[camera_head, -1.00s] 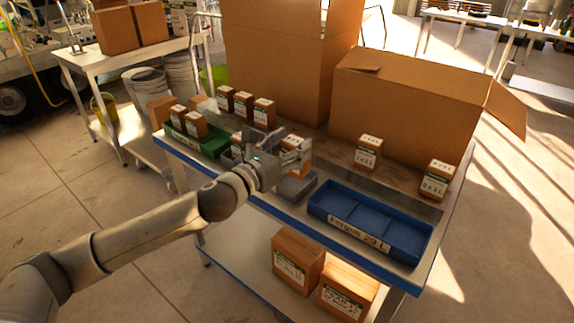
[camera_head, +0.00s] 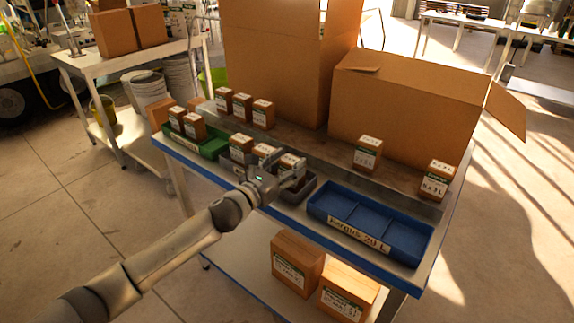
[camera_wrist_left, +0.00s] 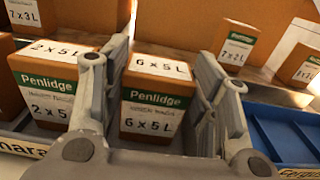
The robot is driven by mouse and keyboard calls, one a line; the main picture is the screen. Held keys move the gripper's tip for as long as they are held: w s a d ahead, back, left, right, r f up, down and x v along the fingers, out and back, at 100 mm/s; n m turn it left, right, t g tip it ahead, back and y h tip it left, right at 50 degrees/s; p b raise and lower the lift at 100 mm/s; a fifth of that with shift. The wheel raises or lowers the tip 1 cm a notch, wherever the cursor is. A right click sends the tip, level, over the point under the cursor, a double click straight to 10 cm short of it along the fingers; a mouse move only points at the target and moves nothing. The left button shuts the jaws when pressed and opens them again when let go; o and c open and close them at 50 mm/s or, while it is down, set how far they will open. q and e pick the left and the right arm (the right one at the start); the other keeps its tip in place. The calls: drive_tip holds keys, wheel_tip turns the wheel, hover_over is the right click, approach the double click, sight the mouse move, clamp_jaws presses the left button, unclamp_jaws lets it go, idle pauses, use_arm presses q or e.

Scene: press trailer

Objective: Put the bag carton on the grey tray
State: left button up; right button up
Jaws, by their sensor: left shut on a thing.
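My left gripper (camera_head: 280,180) is shut on a brown carton (camera_head: 291,162) with a white and green label. In the left wrist view this carton (camera_wrist_left: 157,97) reads "Penlidge 6 x 5 L" and stands upright between the fingers (camera_wrist_left: 160,105). It is at the right part of the grey tray (camera_head: 307,190); its lower end is hidden, so I cannot tell whether it touches the tray floor. Two similar cartons stand to its left, one a "2 x 5 L" carton (camera_wrist_left: 50,85). My right gripper is not in view.
An empty blue tray (camera_head: 375,219) lies to the right and a green tray (camera_head: 209,148) with cartons to the left. More cartons (camera_head: 368,153) stand on the ledge behind, before large cardboard boxes (camera_head: 410,110). Two cartons (camera_head: 297,262) sit on the lower shelf.

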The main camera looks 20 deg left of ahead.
use_arm(q)
drive_tip(key=shift+f, duration=0.15)
drive_tip(key=o, duration=1)
drive_tip(key=shift+o, duration=0.5)
drive_tip(key=shift+s, duration=0.15)
drive_tip(key=b+v, duration=0.2)
drive_tip(key=v, duration=0.9)
drive_tip(key=shift+s+r, duration=0.25)
drive_tip(key=shift+s, duration=0.1)
